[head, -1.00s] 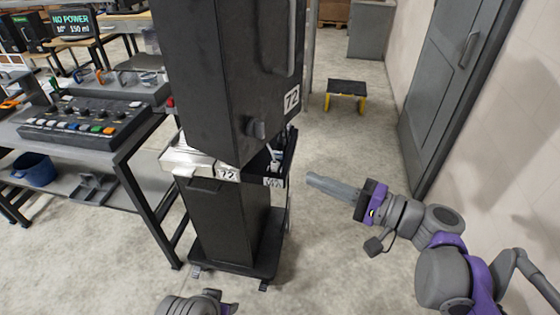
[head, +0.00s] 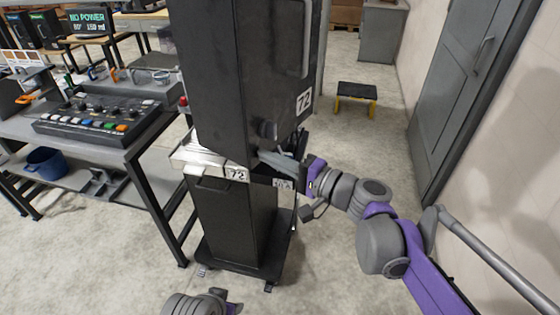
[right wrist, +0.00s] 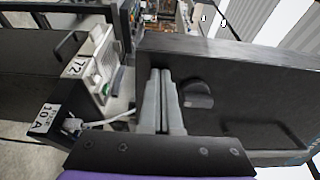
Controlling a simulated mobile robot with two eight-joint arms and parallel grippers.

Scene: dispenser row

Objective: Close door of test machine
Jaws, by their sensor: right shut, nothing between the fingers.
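The test machine is a tall black cabinet (head: 225,85) labelled 72, standing on a narrower black base (head: 235,225). Its dark door carries a long vertical handle (head: 305,40) and a small black knob (head: 266,130). In the right wrist view a dark panel (right wrist: 245,95) with the knob (right wrist: 197,93) is at right, apart from the 72-labelled white unit at left. My right gripper (head: 275,158) is shut and empty, its fingers just below the knob in the head view; they also show in the wrist view (right wrist: 161,75). My left gripper (head: 228,303) is at the bottom edge, mostly cut off.
A workbench (head: 115,150) with a button panel (head: 95,120) stands left of the machine. A grey door (head: 465,85) and wall are at right. A small yellow-legged step stool (head: 356,95) is behind. The floor between the machine and wall is free.

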